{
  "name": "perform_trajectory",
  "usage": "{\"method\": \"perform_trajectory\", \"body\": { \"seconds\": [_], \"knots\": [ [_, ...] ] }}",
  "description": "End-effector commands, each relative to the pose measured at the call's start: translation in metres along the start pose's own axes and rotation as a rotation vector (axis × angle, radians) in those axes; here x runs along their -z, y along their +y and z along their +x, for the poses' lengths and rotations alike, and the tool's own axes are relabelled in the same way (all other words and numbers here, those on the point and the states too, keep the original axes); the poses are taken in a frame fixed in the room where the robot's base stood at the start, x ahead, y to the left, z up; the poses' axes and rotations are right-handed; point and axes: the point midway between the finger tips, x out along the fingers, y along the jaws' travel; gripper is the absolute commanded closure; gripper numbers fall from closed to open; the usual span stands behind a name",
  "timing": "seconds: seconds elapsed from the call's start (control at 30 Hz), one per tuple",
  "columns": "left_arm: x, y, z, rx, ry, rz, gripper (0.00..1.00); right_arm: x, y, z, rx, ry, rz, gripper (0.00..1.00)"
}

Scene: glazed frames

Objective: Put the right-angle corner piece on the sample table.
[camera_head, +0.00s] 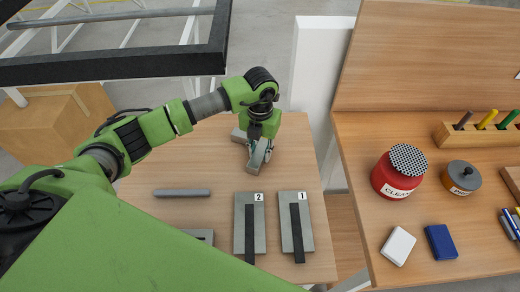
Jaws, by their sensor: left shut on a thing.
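The right-angle corner piece (238,136) is a grey L-shaped profile near the back of the smaller wooden table (200,165), which holds numbered samples. My left gripper (262,148) points down at the piece and is shut on it, covering its middle. One leg shows to the left of the fingers and the other below them. I cannot tell whether the piece touches the tabletop or is slightly above it. My right gripper is not in view.
Grey plates marked 2 (240,222) and 1 (287,222), each with a dark strip, lie at the table's front. A grey bar (181,192) lies left of them. The right-hand bench holds a red tin (392,178), a grey pot (461,178) and blue (440,242) and white blocks (398,246).

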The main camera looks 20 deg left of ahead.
Motion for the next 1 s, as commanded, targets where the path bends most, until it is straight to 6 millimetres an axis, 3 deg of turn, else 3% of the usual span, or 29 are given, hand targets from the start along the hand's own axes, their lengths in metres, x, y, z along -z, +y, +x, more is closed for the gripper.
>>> {"method": "perform_trajectory", "body": {
  "seconds": [0.2,0.23,0.3,0.73,1.0],
  "knots": [
    [-0.001,0.000,0.002,0.001,-0.002,0.000,1.00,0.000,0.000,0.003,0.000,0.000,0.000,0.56],
    [0.000,0.000,0.002,0.000,0.000,0.000,0.70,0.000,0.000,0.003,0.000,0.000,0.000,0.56],
    [0.000,0.000,0.001,0.000,0.000,-0.001,0.59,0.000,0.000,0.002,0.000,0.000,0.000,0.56],
    [-0.001,0.000,-0.005,0.001,-0.002,-0.001,0.59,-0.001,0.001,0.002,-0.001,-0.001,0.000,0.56],
    [-0.002,0.000,-0.056,0.001,-0.007,-0.001,0.59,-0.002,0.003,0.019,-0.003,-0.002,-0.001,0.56]
  ]
}}
